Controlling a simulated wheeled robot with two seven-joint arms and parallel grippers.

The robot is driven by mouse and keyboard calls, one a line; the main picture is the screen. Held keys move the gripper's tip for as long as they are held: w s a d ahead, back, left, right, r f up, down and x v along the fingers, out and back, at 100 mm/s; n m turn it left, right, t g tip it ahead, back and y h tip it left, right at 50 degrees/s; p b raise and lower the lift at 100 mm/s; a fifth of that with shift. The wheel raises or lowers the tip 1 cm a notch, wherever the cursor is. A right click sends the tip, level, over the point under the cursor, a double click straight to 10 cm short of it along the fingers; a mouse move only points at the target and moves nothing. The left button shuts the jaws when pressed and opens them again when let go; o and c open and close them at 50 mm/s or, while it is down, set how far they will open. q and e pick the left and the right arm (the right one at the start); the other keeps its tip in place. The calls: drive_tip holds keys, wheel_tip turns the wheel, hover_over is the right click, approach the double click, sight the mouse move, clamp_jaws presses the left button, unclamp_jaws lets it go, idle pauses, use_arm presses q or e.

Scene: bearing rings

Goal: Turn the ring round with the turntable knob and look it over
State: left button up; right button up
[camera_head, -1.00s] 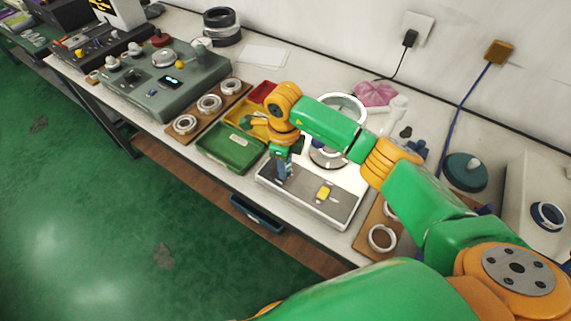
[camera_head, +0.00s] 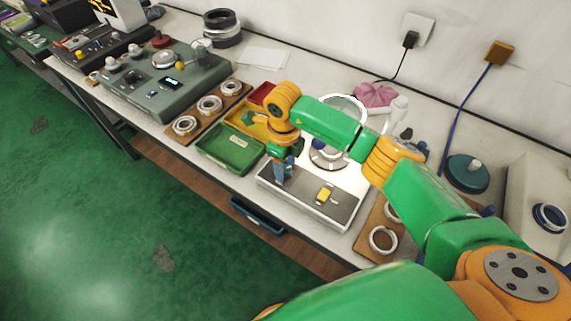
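The white inspection station (camera_head: 345,182) with a grey front panel stands on the bench at centre. A ring (camera_head: 325,155) sits on it, partly hidden behind my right arm. A round magnifier with a bright rim (camera_head: 346,99) stands above and behind the ring. A yellow part (camera_head: 325,194) is on the grey panel. My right gripper (camera_head: 283,176) points down at the left part of this panel, left of the yellow part. The fingertips are small and dark, so I cannot tell whether they are shut, and any turntable knob under them is hidden. My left gripper is out of view.
Left of the station are green (camera_head: 229,148), yellow and red trays, and a wooden board (camera_head: 197,125) with several rings. A grey-green machine (camera_head: 160,88) stands farther left. Right of the station, another board holds rings (camera_head: 382,240). A blue cable hangs at the wall.

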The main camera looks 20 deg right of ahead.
sight(285, 170)
wheel_tip(285, 170, up, 6)
drive_tip(key=shift+a+r+b, duration=0.1)
drive_tip(key=shift+r+b, duration=0.05)
drive_tip(key=shift+b, duration=0.65)
drive_tip(key=shift+s+r, duration=0.1)
drive_tip(key=shift+r, duration=0.3)
